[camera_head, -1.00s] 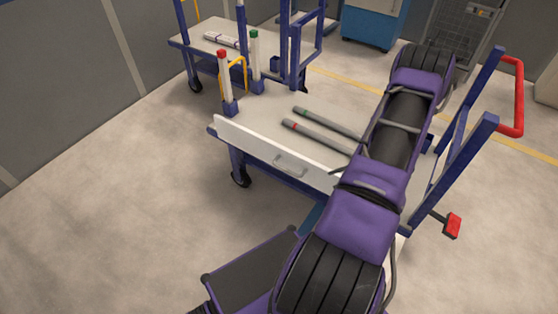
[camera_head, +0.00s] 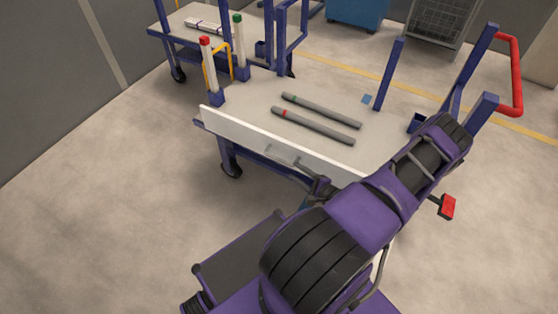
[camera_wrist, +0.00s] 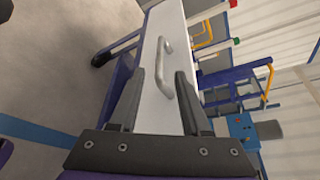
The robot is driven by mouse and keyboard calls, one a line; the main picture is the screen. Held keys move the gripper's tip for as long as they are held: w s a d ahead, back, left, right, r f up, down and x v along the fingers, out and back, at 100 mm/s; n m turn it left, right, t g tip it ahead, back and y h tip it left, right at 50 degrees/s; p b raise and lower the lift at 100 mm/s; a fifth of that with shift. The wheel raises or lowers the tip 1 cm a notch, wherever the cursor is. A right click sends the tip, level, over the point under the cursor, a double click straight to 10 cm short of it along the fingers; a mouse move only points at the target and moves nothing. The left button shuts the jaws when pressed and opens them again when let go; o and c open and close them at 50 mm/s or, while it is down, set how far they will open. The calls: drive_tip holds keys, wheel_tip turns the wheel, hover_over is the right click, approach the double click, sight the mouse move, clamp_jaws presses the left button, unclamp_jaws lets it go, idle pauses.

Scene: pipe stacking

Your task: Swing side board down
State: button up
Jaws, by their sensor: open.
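The white side board (camera_head: 240,128) stands up along the near long edge of the cart. It fills the middle of the wrist view as a white panel (camera_wrist: 152,115). Its grey bar handle (camera_wrist: 160,70) lies ahead of and between my two fingers in the wrist view. My gripper (camera_wrist: 158,88) is open, with both dark fingers pointing along the board toward the handle, and it looks empty. In the head view my gripper (camera_head: 313,182) is close to the outer face of the board near the handle, partly hidden by my own arm.
Two grey pipes (camera_head: 315,120) lie on the cart deck (camera_head: 260,95). Posts with red (camera_head: 205,42) and green caps (camera_head: 238,20) stand at its left end. A red push handle (camera_head: 515,75) is at the right. A second cart (camera_head: 185,20) stands behind. The left floor is clear.

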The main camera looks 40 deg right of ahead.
sight(282, 162)
drive_tip(key=b+x, duration=0.1)
drive_tip(key=x, duration=0.9)
drive_tip(key=shift+s, duration=0.1)
drive_tip(key=shift+c, duration=0.2)
clamp_jaws()
idle(0.9)
